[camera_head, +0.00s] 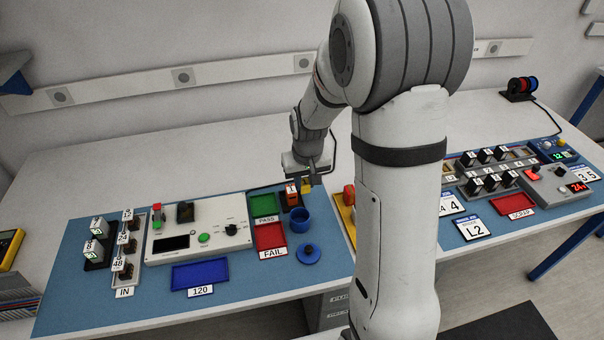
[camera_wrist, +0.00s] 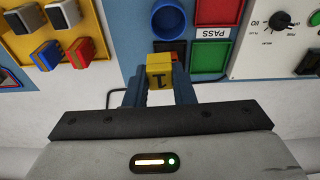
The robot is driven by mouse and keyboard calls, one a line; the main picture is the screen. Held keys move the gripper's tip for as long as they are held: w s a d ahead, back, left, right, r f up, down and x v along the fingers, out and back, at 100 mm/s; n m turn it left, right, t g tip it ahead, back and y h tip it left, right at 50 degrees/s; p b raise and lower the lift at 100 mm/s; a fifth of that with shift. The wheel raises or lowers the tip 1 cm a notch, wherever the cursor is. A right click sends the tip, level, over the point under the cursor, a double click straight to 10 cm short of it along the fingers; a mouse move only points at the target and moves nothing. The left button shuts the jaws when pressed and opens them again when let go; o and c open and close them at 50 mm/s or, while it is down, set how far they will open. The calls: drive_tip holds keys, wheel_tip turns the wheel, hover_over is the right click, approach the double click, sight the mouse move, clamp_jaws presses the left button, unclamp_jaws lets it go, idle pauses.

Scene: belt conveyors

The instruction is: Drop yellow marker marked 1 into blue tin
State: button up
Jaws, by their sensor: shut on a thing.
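My gripper (camera_wrist: 160,92) is shut on the yellow marker (camera_wrist: 159,70), a small block with a black 1 on its face. In the head view my gripper (camera_head: 311,178) holds the yellow marker (camera_head: 306,188) above the bench, behind the blue tin. The blue tin (camera_head: 300,228) stands open on the blue mat, beside the red FAIL tray. In the wrist view the blue tin (camera_wrist: 153,24) shows just beyond the marker, apart from it.
A blue lid (camera_head: 309,254) lies in front of the tin. An orange and black block (camera_head: 291,194) stands close behind the tin. The green PASS tray (camera_head: 264,204) and red FAIL tray (camera_head: 270,236) lie left of it. A yellow-edged panel (camera_head: 347,213) is at the right.

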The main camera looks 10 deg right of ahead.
wheel_tip(320, 180, down, 5)
drive_tip(key=b, duration=0.3)
drive_tip(key=shift+f, duration=0.1)
drive_tip(key=o, duration=1)
drive_tip(key=r, duration=0.5)
drive_tip(key=s+r, duration=0.1)
drive_tip(key=r, duration=0.1)
drive_tip(key=shift+s+r, duration=0.1)
drive_tip(key=shift+r, duration=0.3)
